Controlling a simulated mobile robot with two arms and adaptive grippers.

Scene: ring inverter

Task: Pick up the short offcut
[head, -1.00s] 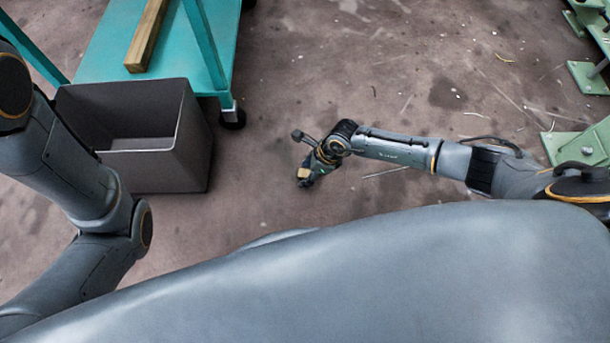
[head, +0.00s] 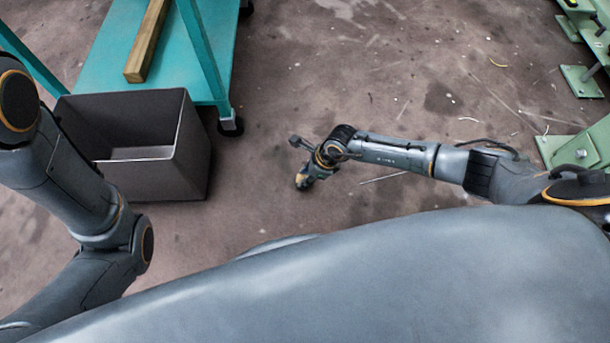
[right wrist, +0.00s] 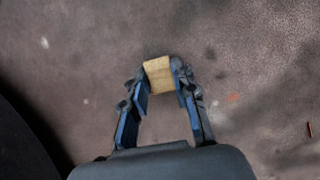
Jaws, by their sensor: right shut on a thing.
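The short offcut (right wrist: 158,75) is a small, pale wooden block. In the right wrist view it sits between the two fingertips of my right gripper (right wrist: 159,80), which is shut on it. In the head view my right gripper (head: 304,178) points down over the floor, right of the grey bin. The offcut is too small there to make out clearly. The left arm shows at the left edge of the head view, but its gripper is out of the picture.
An open grey bin (head: 190,160) stands on the floor at the left. Behind it is a teal cart (head: 195,75) with a long wooden beam (head: 147,42) on its deck. Green machine feet (head: 575,148) stand at the right. The floor between is mostly clear, with thin scraps.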

